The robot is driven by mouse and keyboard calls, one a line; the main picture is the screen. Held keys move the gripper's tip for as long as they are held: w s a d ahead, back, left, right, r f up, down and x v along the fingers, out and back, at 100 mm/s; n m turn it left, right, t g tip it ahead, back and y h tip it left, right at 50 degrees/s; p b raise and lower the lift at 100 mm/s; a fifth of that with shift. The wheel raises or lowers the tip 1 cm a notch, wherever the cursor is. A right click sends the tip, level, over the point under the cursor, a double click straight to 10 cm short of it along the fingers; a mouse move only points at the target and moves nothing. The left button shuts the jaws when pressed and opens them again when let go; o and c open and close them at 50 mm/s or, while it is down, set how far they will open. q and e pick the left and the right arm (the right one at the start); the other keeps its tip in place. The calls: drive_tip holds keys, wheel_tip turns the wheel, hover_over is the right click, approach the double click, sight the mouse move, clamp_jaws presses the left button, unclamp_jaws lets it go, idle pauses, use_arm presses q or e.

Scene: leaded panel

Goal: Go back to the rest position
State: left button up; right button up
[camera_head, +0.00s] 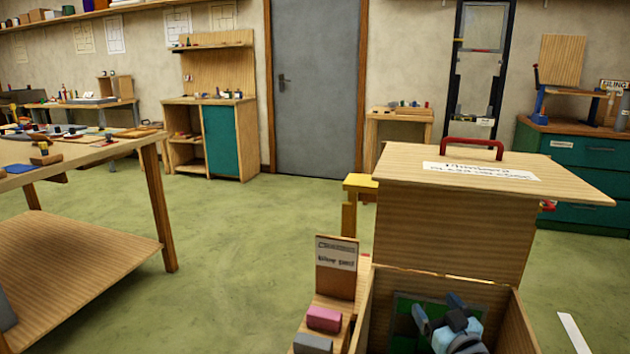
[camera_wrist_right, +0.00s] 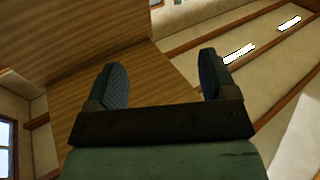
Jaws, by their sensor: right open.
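My right gripper (camera_head: 440,311) is low in the head view, over or inside the open wooden box (camera_head: 521,325); its exact depth is hard to tell. In the right wrist view its two dark fingers (camera_wrist_right: 162,80) stand wide apart with nothing between them. A wooden surface lies beyond the fingers there. The box's wooden lid (camera_head: 400,164) carries a red handle (camera_head: 472,146) and a white label. A green panel (camera_head: 403,318) shows inside the box, partly hidden by the gripper. My left gripper is not in view.
Left of the box, a narrow ledge holds a pink block (camera_head: 324,318), a grey block (camera_head: 312,344) and a labelled board (camera_head: 336,268). A wooden workbench (camera_head: 120,150) stands at the left. Green floor (camera_head: 250,240) between them is clear. Cabinets and a grey door (camera_head: 315,100) are behind.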

drive_tip(key=s+a+y, duration=0.2)
drive_tip(key=s+a, duration=0.3)
drive_tip(key=s, duration=0.3)
drive_tip(key=s+a+y, duration=0.1)
drive_tip(key=s+a, duration=0.4)
drive_tip(key=s, duration=0.3)
drive_tip(key=s+a+r+m+y, duration=0.1)
drive_tip(key=s+a+r, duration=0.15)
drive_tip(key=s, duration=0.45)
drive_tip(key=s+a+r+y, duration=0.1)
drive_tip(key=s+a+r, duration=0.1)
drive_tip(key=s+r, duration=0.35)
use_arm(q)
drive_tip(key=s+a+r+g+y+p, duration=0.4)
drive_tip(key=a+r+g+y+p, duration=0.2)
drive_tip(key=p, duration=3.2)
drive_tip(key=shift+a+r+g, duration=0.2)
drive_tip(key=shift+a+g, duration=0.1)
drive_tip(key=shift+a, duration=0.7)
use_arm(e)
drive_tip(key=s+d+r+g+h, duration=0.4)
drive_tip(key=s+d+g+h, duration=0.1)
drive_tip(key=d+g+h, duration=0.1)
drive_tip(key=shift+s+d+r+g, duration=0.15)
drive_tip(key=shift+d+r+g, duration=0.15)
drive_tip(key=shift+d+g, duration=0.6)
drive_tip(key=shift+d, duration=0.15)
